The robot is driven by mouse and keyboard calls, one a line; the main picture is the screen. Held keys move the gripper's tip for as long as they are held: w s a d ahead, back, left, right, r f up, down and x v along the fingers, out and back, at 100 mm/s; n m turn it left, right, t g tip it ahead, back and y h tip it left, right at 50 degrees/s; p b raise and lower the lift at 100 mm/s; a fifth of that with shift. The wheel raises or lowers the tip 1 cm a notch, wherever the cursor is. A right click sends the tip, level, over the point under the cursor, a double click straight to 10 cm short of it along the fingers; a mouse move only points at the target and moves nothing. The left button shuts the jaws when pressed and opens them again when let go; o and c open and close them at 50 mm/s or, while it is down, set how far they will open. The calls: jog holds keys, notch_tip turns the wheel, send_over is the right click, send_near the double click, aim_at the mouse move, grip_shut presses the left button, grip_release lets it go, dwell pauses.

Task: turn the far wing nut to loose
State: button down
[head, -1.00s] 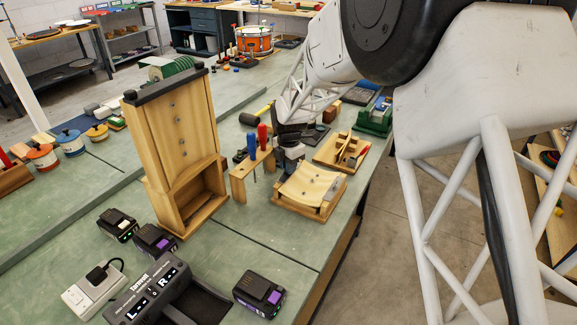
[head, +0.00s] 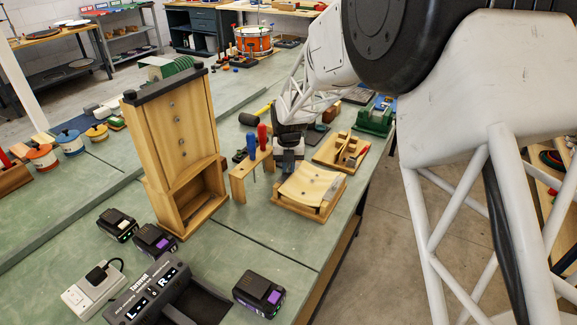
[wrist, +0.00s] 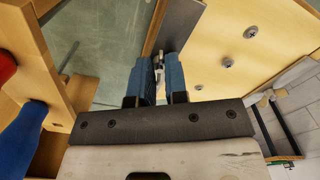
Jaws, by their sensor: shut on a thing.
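My gripper (wrist: 159,62) shows in the wrist view with two blue fingers shut on a small metal piece, which looks like the wing nut (wrist: 158,70). The fingers hide most of it, so its angle cannot be told. It sits at the edge of a dark strip (wrist: 180,22) beside a pale wooden panel (wrist: 222,40) with several screw heads. In the head view my gripper (head: 288,158) is low over the bench, behind the curved wooden piece and right of the tool rack; its fingertips and the wing nut cannot be made out there.
A wooden rack (head: 238,184) with red and blue handled tools stands close left of my gripper. The curved wooden piece on its base (head: 308,186) is in front. A tall wooden case (head: 172,125) stands left. Batteries (head: 260,293) and a charger (head: 150,290) lie nearer.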

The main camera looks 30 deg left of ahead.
aim_at(289, 169)
jog(key=shift+n, duration=0.4)
jog(key=c, duration=1.1)
grip_release()
jog(key=shift+c, duration=0.2)
jog(key=shift+r, duration=3.9)
